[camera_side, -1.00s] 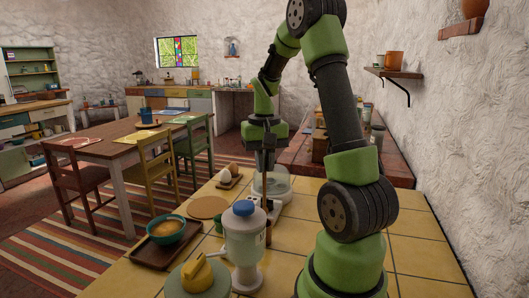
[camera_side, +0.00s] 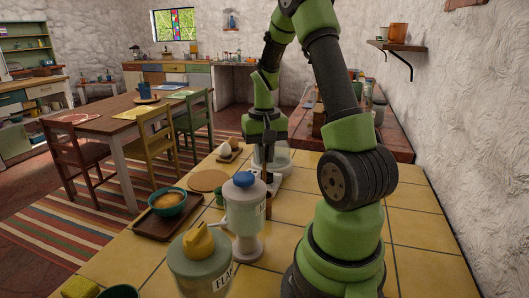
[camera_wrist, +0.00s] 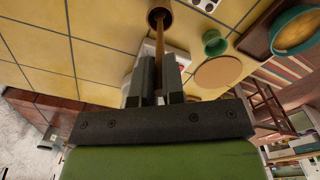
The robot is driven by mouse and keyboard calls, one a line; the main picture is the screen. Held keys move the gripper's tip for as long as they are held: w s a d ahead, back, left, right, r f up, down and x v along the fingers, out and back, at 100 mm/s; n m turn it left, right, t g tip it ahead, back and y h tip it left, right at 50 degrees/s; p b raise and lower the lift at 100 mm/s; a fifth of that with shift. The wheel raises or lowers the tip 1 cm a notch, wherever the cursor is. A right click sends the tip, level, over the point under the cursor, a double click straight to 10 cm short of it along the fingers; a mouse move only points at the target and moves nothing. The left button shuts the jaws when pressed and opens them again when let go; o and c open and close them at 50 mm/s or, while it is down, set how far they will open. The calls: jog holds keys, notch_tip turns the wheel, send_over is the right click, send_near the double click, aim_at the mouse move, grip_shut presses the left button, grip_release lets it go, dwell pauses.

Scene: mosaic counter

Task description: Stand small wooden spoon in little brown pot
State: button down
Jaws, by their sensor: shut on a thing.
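My gripper (camera_wrist: 160,64) is shut on the small wooden spoon (camera_wrist: 160,42). The spoon's handle stands between the two fingers, and its far end reaches the mouth of the little brown pot (camera_wrist: 152,16) at the top of the wrist view. I cannot tell whether that end is inside the pot or just above it. The pot is not clear there; the white-and-blue jar and the gripper hide much of that area.
A round cork mat (camera_wrist: 218,71), a green cup (camera_wrist: 214,42) and a teal bowl (camera_wrist: 299,30) on a brown tray lie right of the pot. A white jar with a blue top (camera_side: 246,210) and a flour canister (camera_side: 201,265) stand nearer the side camera.

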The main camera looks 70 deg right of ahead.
jog(key=c, duration=1.1)
grip_release()
jog(key=shift+c, duration=0.2)
notch_tip(320, 180, up, 10)
jog(key=a+r+n+t, duration=0.2)
jog(key=a+r, duration=0.1)
jog(key=a, duration=0.4)
jog(key=a+r+n+t, duration=0.2)
jog(key=a, duration=0.6)
jog(key=s+a+n+t+y, duration=0.2)
jog(key=s+a+n+t, duration=0.1)
jog(key=a, duration=0.6)
jog(key=shift+s+r, duration=0.3)
jog(key=shift+s, duration=0.55)
